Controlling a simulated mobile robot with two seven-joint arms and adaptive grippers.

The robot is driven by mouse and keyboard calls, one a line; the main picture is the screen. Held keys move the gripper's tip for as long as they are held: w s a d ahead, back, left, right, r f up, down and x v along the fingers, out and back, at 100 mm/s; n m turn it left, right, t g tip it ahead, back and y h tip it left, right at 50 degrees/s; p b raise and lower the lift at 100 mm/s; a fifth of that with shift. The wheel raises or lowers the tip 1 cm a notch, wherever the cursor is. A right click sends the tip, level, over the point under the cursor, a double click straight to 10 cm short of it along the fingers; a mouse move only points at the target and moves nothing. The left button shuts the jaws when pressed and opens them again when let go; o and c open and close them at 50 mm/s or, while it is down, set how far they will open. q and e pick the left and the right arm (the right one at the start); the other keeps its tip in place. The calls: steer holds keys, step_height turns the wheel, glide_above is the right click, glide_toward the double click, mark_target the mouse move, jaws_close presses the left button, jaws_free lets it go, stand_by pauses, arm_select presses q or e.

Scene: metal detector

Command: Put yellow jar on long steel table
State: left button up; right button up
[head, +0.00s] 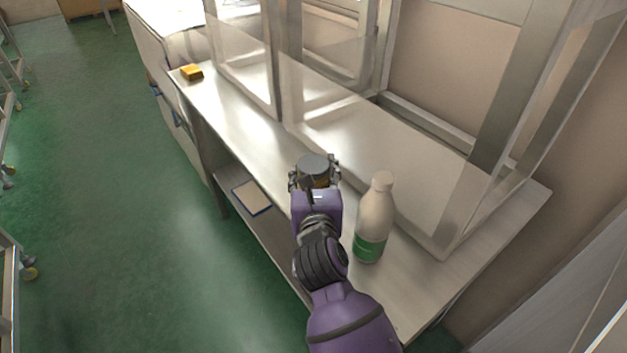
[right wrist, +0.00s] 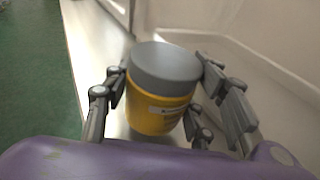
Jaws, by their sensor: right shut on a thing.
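The yellow jar with a grey lid (right wrist: 158,95) is between the fingers of my right gripper (right wrist: 165,105), which is shut on it. In the head view the jar shows mostly as its grey lid (head: 314,165), with my right gripper (head: 315,180) around it. The jar is upright over the long steel table (head: 245,105); I cannot tell whether its base touches the top. My left gripper is not in view.
A white bottle with a green label (head: 374,220) stands on the table just right of my right gripper. A yellow block (head: 191,72) lies at the far left end. Clear panels in a metal frame (head: 280,70) rise along the back. A flat panel (head: 252,197) lies on the lower shelf.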

steer(key=shift+s+f, duration=0.1)
steer(key=shift+f, duration=0.85)
steer(key=shift+r, duration=0.1)
steer(key=shift+f, duration=0.3)
steer(key=o, duration=1.3)
steer(key=shift+r, duration=0.1)
